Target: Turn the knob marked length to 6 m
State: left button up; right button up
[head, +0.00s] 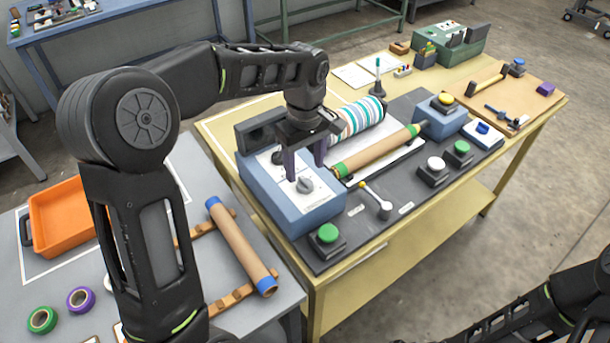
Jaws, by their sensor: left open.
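A grey round knob (305,185) sits on the white top plate of a blue control box (281,205) at the left end of the press on the yellow table. The printed marks around the knob are too small to read. My left gripper (304,165) points down over the box with its two fingers apart. It is open and empty, with the fingertips just above and behind the knob; I cannot tell whether they touch the box. My right arm shows at the lower right, but its gripper is out of view.
A striped roll (355,118) and a brown roller with green ends (377,151) lie right of the box. A cardboard tube (240,244) and orange tray (68,217) lie on the left table.

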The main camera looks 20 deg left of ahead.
aim_at(305, 181)
pick_arm(q)
jog(key=shift+f+p, duration=0.3)
jog(key=shift+f, duration=2.1)
jog(key=shift+c, duration=0.3)
grip_shut()
